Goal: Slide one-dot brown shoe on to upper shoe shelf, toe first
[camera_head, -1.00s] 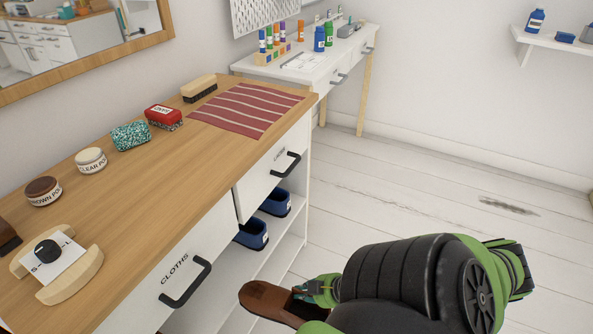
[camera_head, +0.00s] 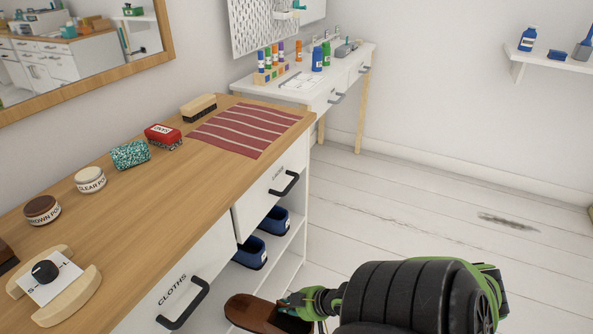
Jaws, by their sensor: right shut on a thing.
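The brown shoe (camera_head: 254,313) is at the bottom of the head view, beside the open front of the white cabinet, with its toe pointing left toward the shelves. My right gripper (camera_head: 297,304) is shut on its open heel end. No dot mark can be made out on the shoe. The upper shoe shelf (camera_head: 286,244), under the drawers, bears two blue shoes (camera_head: 252,254) (camera_head: 275,220). The near part of that shelf is hidden behind the drawer front. Whether the toe is over a shelf board cannot be told. My left gripper is out of view.
The cloths drawer (camera_head: 172,290) and the drawer beyond it are shut, their dark handles (camera_head: 183,306) (camera_head: 285,184) sticking out above the shelf opening. The wooden top (camera_head: 120,205) carries polish tins, brushes and a striped cloth (camera_head: 245,130). The floor (camera_head: 400,215) right of the cabinet is clear.

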